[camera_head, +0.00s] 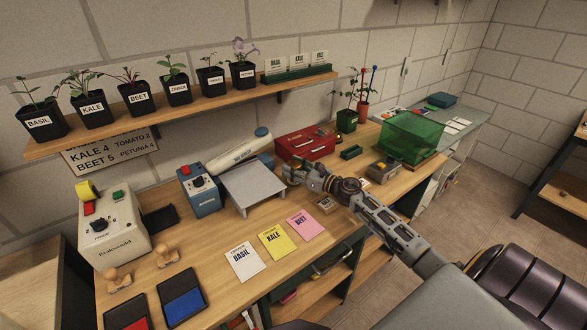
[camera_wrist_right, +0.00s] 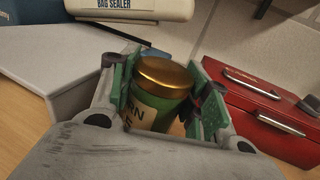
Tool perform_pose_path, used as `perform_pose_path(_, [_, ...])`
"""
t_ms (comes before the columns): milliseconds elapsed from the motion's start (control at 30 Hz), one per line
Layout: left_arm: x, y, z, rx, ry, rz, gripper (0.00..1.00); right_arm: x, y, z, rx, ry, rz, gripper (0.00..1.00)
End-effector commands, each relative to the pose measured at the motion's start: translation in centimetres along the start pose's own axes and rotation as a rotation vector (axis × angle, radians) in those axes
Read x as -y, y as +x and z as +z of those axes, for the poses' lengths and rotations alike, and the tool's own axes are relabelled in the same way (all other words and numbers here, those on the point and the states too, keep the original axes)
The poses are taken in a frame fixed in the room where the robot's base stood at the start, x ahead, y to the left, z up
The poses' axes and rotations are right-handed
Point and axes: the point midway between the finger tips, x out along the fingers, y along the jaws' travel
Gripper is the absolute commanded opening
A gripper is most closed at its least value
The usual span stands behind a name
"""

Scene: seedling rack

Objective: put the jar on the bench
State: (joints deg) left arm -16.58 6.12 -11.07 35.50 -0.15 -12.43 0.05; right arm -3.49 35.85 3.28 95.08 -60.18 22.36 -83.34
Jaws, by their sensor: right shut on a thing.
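The jar (camera_wrist_right: 160,95) is green with a gold lid and a pale label, upright between the green-padded fingers of my right gripper (camera_wrist_right: 165,100) in the right wrist view. The gripper is shut on it. In the head view the right gripper (camera_head: 292,172) is low over the wooden bench (camera_head: 195,250), between the grey stand and the red toolbox. The jar is not clearly visible there. Its base is hidden in the wrist view, so I cannot tell whether it touches the bench. My left gripper is not in view.
The grey stand (camera_head: 255,190) is close to the left, with the bag sealer (camera_head: 240,150) behind. The red toolbox (camera_head: 305,142) is behind right. Seed packets (camera_head: 272,242) lie in front. A green crate (camera_head: 410,138) stands farther right. A shelf of potted seedlings (camera_head: 190,100) runs above.

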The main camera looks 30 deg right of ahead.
Motion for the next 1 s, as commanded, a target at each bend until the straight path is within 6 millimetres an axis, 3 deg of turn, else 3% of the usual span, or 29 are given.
perform_pose_path(133, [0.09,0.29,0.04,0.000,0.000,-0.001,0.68,-0.01,0.00,-0.23,0.000,0.000,0.000,0.21])
perform_pose_path(167, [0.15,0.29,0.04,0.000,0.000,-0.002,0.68,-0.02,0.00,-0.28,-0.001,0.000,0.000,0.48])
perform_pose_path(333, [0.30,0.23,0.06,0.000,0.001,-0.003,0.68,-0.01,-0.01,-0.23,-0.001,0.000,0.000,0.68])
perform_pose_path(1000, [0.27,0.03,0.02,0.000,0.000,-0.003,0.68,-0.02,-0.61,-0.12,-0.002,0.001,0.000,0.68])
